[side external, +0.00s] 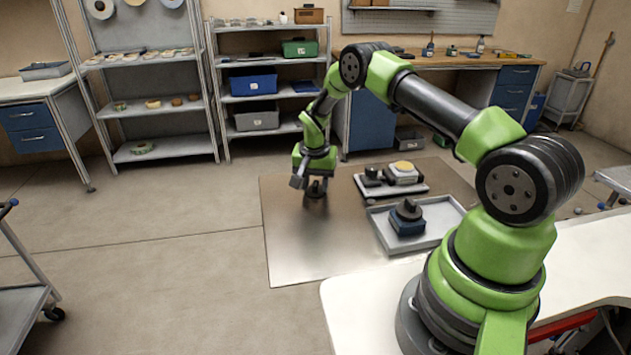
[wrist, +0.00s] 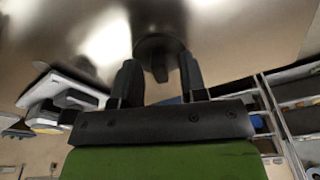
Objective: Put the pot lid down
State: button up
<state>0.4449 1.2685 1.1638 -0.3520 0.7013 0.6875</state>
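The pot lid is a dark round disc with a knob (wrist: 158,44). In the side view the dark lid (side external: 316,192) is at the metal table surface, directly below my gripper (side external: 314,180). In the wrist view my gripper (wrist: 160,78) has its two dark fingers apart, one on each side of the knob. Gaps show between the fingers and the knob, so the gripper looks open around it. The lid appears to rest flat on the metal surface. Its underside is hidden.
A grey tray (side external: 445,212) holding a blue block with a dark round piece (side external: 407,218) stands to the right. The metal surface (side external: 305,245) is clear in front and left.

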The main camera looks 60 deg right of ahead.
jog(key=shift+r, duration=0.1)
notch_tip(320, 180, up, 12)
jog(key=a, duration=0.2)
notch_tip(320, 180, up, 7)
jog(key=n+t, duration=0.1)
send_over(314, 195)
jog(key=s+a, duration=0.1)
jog(key=a, duration=0.3)
jog(key=s+a+r+n+t+y, duration=0.1)
jog(key=s+a+r+n+t, duration=0.15)
jog(key=s+a+r, duration=0.5)
jog(key=s+a+r+n+t+y, duration=0.2)
jog(key=s+a+n, duration=0.4)
jog(key=s, duration=0.8)
jog(key=shift+a+r+t+y, duration=0.3)
jog(key=shift+a+r+t, duration=0.15)
jog(key=shift+a+r, duration=0.9)
jog(key=shift+a+f, duration=0.2)
jog(key=shift+f, duration=0.05)
